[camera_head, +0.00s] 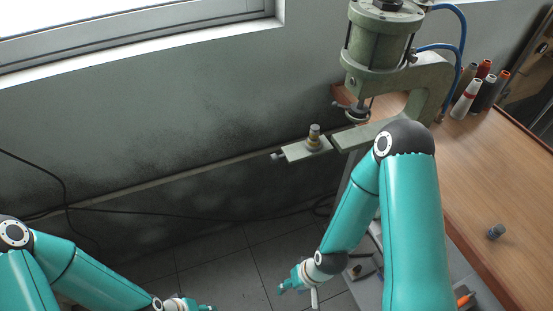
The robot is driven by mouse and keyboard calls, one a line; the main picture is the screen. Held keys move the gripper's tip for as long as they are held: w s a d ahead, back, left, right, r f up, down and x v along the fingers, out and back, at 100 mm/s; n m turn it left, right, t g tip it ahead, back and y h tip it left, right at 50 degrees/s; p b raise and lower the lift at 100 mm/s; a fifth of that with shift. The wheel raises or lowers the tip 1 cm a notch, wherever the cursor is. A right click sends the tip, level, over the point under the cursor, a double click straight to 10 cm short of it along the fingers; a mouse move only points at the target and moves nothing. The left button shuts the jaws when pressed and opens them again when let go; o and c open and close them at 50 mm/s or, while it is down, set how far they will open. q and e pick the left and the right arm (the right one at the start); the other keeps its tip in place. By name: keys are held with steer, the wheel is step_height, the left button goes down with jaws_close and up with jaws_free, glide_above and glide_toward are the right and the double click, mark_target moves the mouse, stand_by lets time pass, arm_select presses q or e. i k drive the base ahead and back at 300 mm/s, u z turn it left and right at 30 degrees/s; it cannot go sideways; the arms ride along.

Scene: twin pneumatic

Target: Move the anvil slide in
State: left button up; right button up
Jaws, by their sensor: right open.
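The anvil slide (300,150) is a pale green plate that sticks out to the left of the press's C-frame, with a narrow gap beside the frame's lower arm. A small stepped anvil (314,138) stands upright on it, and a small knob (278,156) is at its left end. The slide lies left of the press ram, not under it. My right gripper (298,293) is open and empty, low in front of the slide and well apart from it. My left gripper (188,305) is at the bottom edge, partly cut off, and its fingers are unclear.
The green pneumatic press (382,45) stands at the wooden table's (490,165) back edge, with blue hoses. Several thread cones (467,98) stand to its right. A small grey part (496,231) lies on the table. A wall and window are behind; floor shows left of the table.

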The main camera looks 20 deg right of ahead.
mark_target(298, 151)
steer(key=z, duration=1.1)
steer(key=k, duration=1.25)
steer(key=u, duration=1.15)
steer(key=i, duration=1)
steer(key=z, duration=0.05)
